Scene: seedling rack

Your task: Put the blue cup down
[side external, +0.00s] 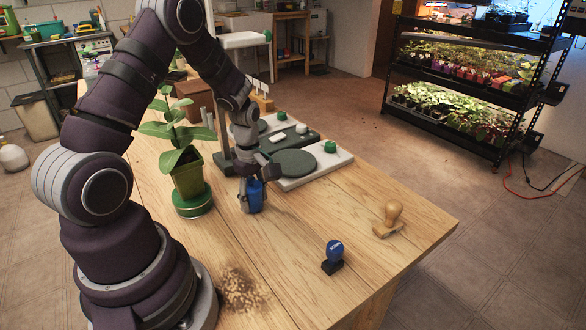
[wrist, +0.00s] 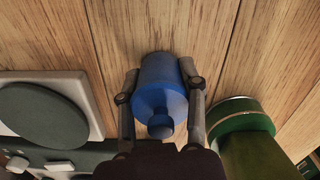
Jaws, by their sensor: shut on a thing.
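The blue cup (side external: 256,197) is a short blue cylinder. In the wrist view the cup (wrist: 160,82) shows a narrower rounded knob at the end facing my gripper. My gripper (side external: 252,184) points down over it, and its two fingers (wrist: 160,70) are shut on the cup's opposite sides. The cup is upright, at or just above the wooden table (side external: 300,220); I cannot tell whether its base touches the wood.
A potted plant (side external: 188,173) on a green round base (side external: 192,203) stands close left of the cup. A scale with a dark round pan (side external: 294,162) lies behind it. A blue-topped stamp (side external: 333,256) and a wooden-handled stamp (side external: 390,218) stand right. Table between is clear.

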